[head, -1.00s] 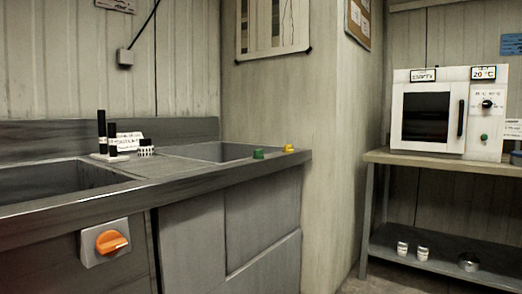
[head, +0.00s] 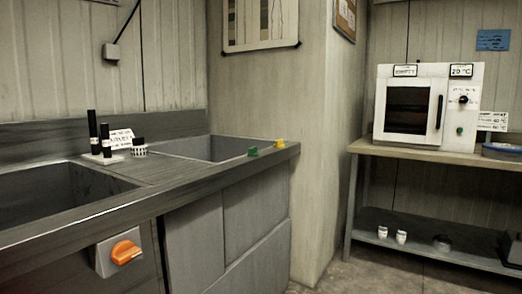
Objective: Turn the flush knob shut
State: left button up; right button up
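The orange flush knob (head: 126,252) sits on a light square plate (head: 105,262) on the front face of the grey sink counter (head: 150,208), at the lower left of the head view. Its grip bar lies close to level, slightly tilted. No gripper or arm of mine shows, and nothing touches the knob.
A sink basin (head: 60,192) is at the left and a second basin (head: 205,147) at the right. Dark tubes (head: 93,130) stand between them. A green item (head: 253,152) and a yellow item (head: 280,143) sit on the counter edge. A white oven (head: 425,105) stands on a bench (head: 440,155). Floor shows at lower right.

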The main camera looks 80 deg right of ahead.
aim_at(252, 151)
jog(key=k+l+z, duration=0.1)
jog(key=z, duration=2)
jog(key=i+l+z, duration=0.3)
jog(key=l, duration=0.2)
